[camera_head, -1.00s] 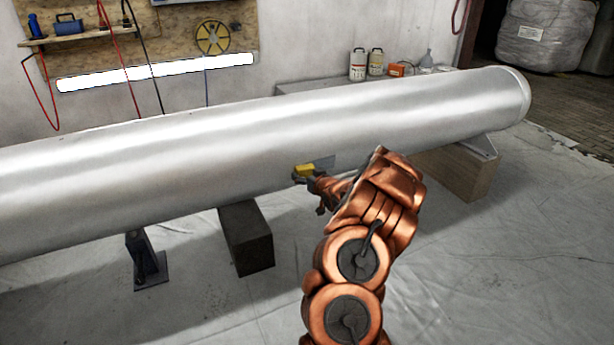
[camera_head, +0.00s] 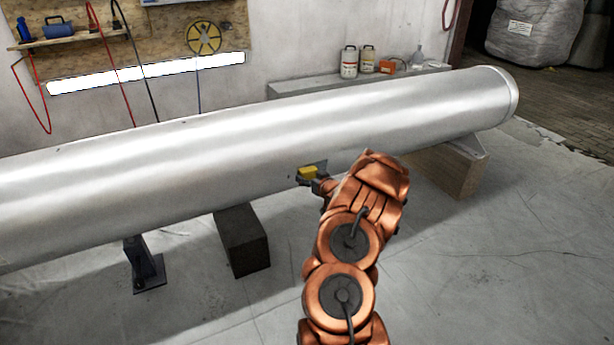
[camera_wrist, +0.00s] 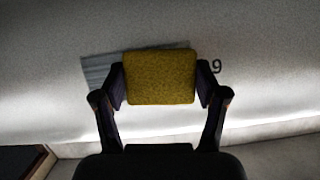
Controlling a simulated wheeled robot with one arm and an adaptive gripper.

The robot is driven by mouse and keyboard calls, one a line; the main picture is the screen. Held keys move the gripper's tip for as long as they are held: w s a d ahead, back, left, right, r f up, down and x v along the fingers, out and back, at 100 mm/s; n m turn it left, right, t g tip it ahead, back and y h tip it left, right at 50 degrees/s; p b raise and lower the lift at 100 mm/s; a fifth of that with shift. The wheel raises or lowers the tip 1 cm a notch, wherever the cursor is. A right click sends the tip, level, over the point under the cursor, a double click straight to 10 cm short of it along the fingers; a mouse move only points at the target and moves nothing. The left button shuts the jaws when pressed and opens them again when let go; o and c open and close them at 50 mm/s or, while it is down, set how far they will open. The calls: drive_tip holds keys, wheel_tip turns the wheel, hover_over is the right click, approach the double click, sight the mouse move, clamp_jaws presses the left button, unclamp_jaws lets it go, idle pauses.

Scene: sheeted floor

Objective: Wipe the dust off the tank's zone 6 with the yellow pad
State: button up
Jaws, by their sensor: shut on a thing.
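My gripper (camera_wrist: 160,95) is shut on the yellow pad (camera_wrist: 160,77), with a finger at each side of it. The pad also shows in the head view (camera_head: 307,173), in front of the lower side of the silver tank (camera_head: 230,140). I cannot tell whether it touches the tank. A grey, streaky patch of dust (camera_wrist: 95,70) shows on the tank left of the pad and just above its top edge; the pad hides part of it.
The tank rests on a dark block (camera_head: 243,242), a metal stand (camera_head: 145,268) and a pale block (camera_head: 445,170) at the right. A bench with bottles (camera_head: 358,62) stands behind the tank. The sheeted floor (camera_head: 490,270) at the right is clear.

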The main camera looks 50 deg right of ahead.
drive_tip(key=shift+w+r+p, duration=0.15)
drive_tip(key=shift+p, duration=0.4)
drive_tip(key=a, duration=0.2)
drive_tip(key=w+a, duration=0.1)
drive_tip(key=shift+a+b, duration=0.3)
drive_tip(key=shift+a, duration=0.1)
drive_tip(key=shift+s+a+f+p, duration=0.2)
drive_tip(key=shift+s+a+p, duration=0.1)
drive_tip(key=shift+s, duration=0.6)
drive_tip(key=shift+s+a+f+p, duration=0.15)
drive_tip(key=shift+s+a, duration=0.2)
drive_tip(key=shift+s, duration=0.6)
drive_tip(key=shift+s+a+f+p, duration=0.2)
drive_tip(key=shift+s+a+p, duration=0.1)
drive_tip(key=shift+s, duration=0.6)
drive_tip(key=shift+s, duration=0.1)
